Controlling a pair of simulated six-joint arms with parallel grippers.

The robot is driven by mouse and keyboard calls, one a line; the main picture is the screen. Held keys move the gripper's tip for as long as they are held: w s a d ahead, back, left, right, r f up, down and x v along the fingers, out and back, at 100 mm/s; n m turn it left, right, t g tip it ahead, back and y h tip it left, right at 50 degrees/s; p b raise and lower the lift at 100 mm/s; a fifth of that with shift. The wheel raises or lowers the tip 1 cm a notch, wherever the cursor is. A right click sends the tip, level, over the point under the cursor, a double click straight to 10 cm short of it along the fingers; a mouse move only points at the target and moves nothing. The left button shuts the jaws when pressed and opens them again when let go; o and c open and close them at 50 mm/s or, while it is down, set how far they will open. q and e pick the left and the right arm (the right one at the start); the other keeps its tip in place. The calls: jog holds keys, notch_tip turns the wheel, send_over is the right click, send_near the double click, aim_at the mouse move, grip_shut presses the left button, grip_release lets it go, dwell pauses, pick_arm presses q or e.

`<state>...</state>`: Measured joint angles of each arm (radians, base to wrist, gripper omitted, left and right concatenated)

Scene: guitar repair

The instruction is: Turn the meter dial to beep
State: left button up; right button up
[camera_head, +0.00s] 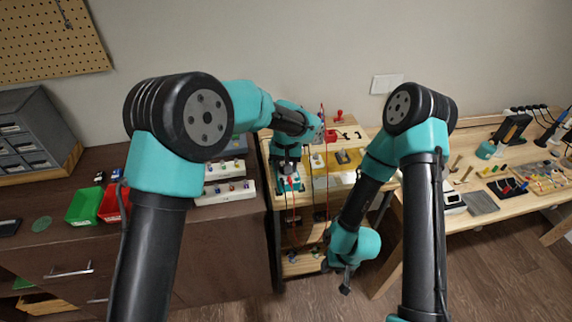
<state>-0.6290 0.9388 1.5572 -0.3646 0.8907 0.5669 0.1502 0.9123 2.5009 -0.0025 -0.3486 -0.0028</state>
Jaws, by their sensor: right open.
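My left gripper (288,178) points down over the left part of the small wooden bench in the middle. Its fingers are small and dark, and I cannot tell whether they are open or shut. Directly below it lies a small teal and dark item (291,186) with red near it, which looks like the meter. Its dial is too small and too covered to make out. Thin red and dark leads run near it. My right gripper (337,280) is open and empty, hanging low in front of the bench, apart from everything.
The bench (327,182) carries several small parts. A dark cabinet with a green bin (83,205) and a red bin (112,203) stands at left. A wooden table with tools, a dark block (481,202) and a teal-bodied item (486,149) stands at right. The floor in front is clear.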

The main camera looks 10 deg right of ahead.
pick_arm(q)
jog(key=o, duration=0.6)
jog(key=shift+o, duration=0.2)
jog(key=shift+r, duration=0.1)
notch_tip(320, 180, up, 17)
jog(key=shift+r, duration=0.15)
dwell(0.3)
